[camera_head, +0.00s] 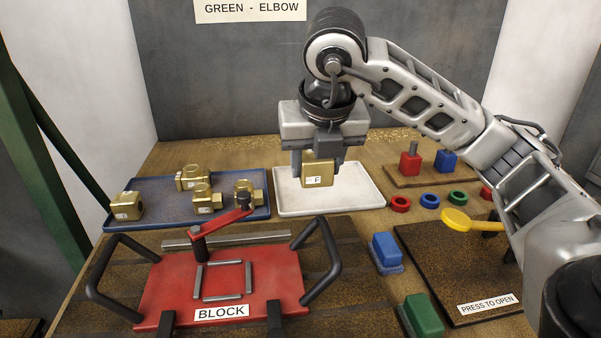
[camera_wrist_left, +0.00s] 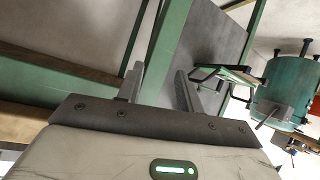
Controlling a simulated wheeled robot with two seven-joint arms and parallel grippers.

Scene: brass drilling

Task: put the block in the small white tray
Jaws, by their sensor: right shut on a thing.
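A brass block (camera_head: 317,171) with a white label marked F is between the fingers of my right gripper (camera_head: 318,166), which is shut on it. The gripper points down over the small white tray (camera_head: 355,202). The block appears above the tray's back left part; I cannot tell whether it touches the tray floor. The tray's visible floor is bare. My left gripper (camera_wrist_left: 160,85) shows only in the left wrist view, its two fingers apart with nothing between them.
A blue tray (camera_head: 160,217) at left holds several brass fittings. A red fixture (camera_head: 165,290) labelled BLOCK, with black handles, stands in front. Coloured rings (camera_head: 429,201), red and blue blocks (camera_head: 445,160) on a board, and a dark panel (camera_head: 440,260) marked PRESS TO OPEN lie at right.

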